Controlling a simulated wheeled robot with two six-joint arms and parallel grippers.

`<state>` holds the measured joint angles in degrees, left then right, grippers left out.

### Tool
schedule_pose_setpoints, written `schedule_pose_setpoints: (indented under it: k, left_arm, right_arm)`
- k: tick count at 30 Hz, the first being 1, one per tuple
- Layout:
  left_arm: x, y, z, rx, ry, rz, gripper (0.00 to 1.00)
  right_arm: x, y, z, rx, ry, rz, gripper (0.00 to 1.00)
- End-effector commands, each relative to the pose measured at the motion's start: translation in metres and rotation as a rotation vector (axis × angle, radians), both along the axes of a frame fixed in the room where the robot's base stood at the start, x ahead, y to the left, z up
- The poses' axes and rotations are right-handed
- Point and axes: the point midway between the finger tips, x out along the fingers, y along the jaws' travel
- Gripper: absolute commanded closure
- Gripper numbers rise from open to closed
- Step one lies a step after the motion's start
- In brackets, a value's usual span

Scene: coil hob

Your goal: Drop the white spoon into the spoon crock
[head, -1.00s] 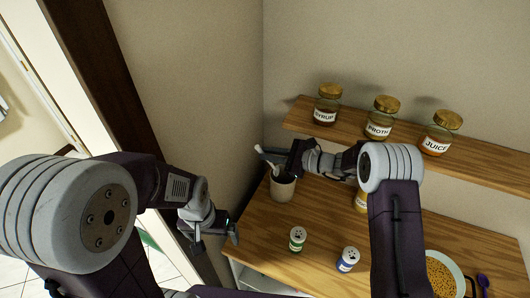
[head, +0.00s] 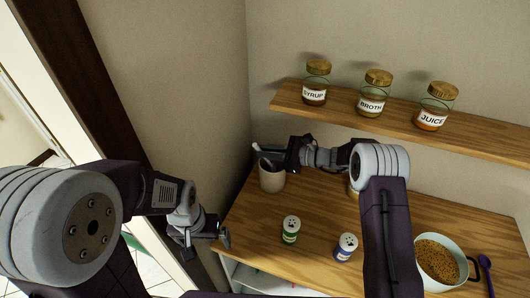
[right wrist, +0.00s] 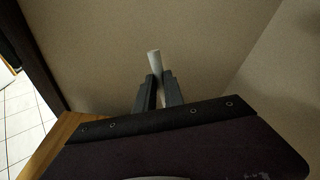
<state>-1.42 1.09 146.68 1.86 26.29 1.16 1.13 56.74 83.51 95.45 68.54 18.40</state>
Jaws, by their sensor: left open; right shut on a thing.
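The spoon crock (head: 272,182) is a beige cup standing upright on the wooden counter near its back left corner. My right gripper (head: 282,157) is just above and to the right of the crock's rim. It is shut on the white spoon (head: 257,148), which is tilted over the crock's mouth. The spoon's pale end also shows between the two fingers in the right wrist view (right wrist: 154,62). I cannot tell whether its lower end is inside the crock. My left gripper (head: 206,243) is open and empty, left of the counter.
Green-labelled (head: 291,230) and blue-labelled (head: 345,247) shakers stand on the counter. A bowl of grains (head: 437,262) and a purple spoon (head: 486,272) are at the right. A shelf (head: 400,120) with three labelled jars hangs above. Walls rise behind and left of the crock.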

Motion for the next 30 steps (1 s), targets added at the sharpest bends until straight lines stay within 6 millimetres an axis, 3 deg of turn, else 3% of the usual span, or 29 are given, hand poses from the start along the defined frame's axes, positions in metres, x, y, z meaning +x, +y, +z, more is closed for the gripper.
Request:
schedule_pose_setpoints:
  k: [3, 4, 6, 7, 17, 30]
  left_arm:
    - [0.0, 0.0, 0.0, 0.0, 0.0, 0.0, 0.0]
    - [0.0, 0.0, 0.0, 0.0, 0.0, 0.0, 0.0]
    - [0.0, 0.0, 0.0, 0.0, 0.0, 0.0, 0.0]
    - [0.0, 0.0, 0.0, 0.0, 0.0, 0.0, 0.0]
    - [0.0, 0.0, -0.002, 0.0, 0.0, 0.0, 0.0]
    - [0.0, 0.0, -0.03, 0.0, 0.0, 0.0, 0.0]
  right_arm:
    - [0.0, 0.0, 0.0, 0.0, 0.0, 0.0, 1.0]
    - [0.0, 0.0, 0.0, 0.0, 0.0, 0.0, 0.85]
    - [0.0, 0.0, 0.0, 0.0, 0.0, 0.0, 0.65]
    - [0.0, 0.0, 0.0, 0.0, 0.0, 0.0, 0.62]
    - [-0.001, -0.003, 0.0, -0.001, 0.0, -0.001, 0.62]
    - [-0.026, -0.078, 0.017, 0.0, -0.002, -0.003, 0.62]
